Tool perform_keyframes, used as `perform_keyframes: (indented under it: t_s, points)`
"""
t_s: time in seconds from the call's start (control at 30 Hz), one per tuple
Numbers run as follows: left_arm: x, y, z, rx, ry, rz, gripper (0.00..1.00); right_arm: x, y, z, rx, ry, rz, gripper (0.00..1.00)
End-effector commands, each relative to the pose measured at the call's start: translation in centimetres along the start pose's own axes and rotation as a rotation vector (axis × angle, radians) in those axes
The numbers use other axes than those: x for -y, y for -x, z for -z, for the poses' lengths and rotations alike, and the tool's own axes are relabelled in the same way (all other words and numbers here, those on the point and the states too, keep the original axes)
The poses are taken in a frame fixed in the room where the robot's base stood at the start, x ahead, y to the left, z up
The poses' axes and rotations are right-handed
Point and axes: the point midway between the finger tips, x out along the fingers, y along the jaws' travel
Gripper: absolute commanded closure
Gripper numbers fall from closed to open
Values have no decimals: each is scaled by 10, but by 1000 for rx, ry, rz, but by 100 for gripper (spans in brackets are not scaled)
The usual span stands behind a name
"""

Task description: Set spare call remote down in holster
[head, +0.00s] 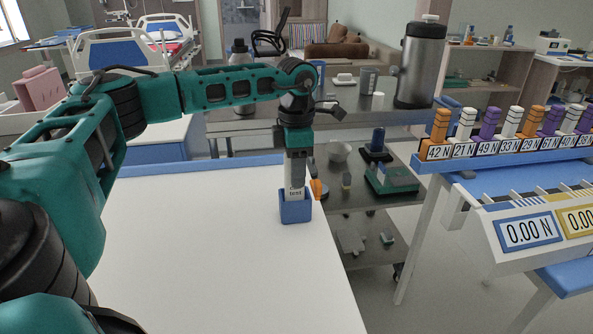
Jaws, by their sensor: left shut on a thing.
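My left gripper (298,174) points straight down over the right part of the white table and is shut on the spare call remote (296,192). The remote is a pale upright piece with a small dark label. Its lower end is hidden behind the front wall of the blue holster (295,212), a small open-topped box on the table. I cannot tell whether the remote touches the holster's bottom. A small orange part shows just right of the gripper. My right gripper is out of view.
The white table (200,270) is otherwise bare, and its right edge is close to the holster. Beyond stands a metal trolley (375,195) with a flask (420,65) and other items. A rack of numbered handles (510,145) stands at the right.

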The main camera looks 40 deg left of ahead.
Motion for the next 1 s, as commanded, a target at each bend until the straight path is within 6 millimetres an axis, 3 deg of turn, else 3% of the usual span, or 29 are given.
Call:
perform_keyframes:
  t_s: [0.33, 0.37, 0.6, 0.87, 1.0]
  points:
    - [0, -3, 0, 0, 0, 0, 99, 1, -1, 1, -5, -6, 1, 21]
    - [0, -2, 0, 0, 0, 0, 63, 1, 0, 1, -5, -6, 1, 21]
    - [0, -2, 0, 0, 0, 0, 40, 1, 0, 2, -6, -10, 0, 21]
    - [0, 0, 0, 1, 0, -1, 40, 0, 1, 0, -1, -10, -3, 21]
    - [0, 14, -1, 3, 0, -2, 40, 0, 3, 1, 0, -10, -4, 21]
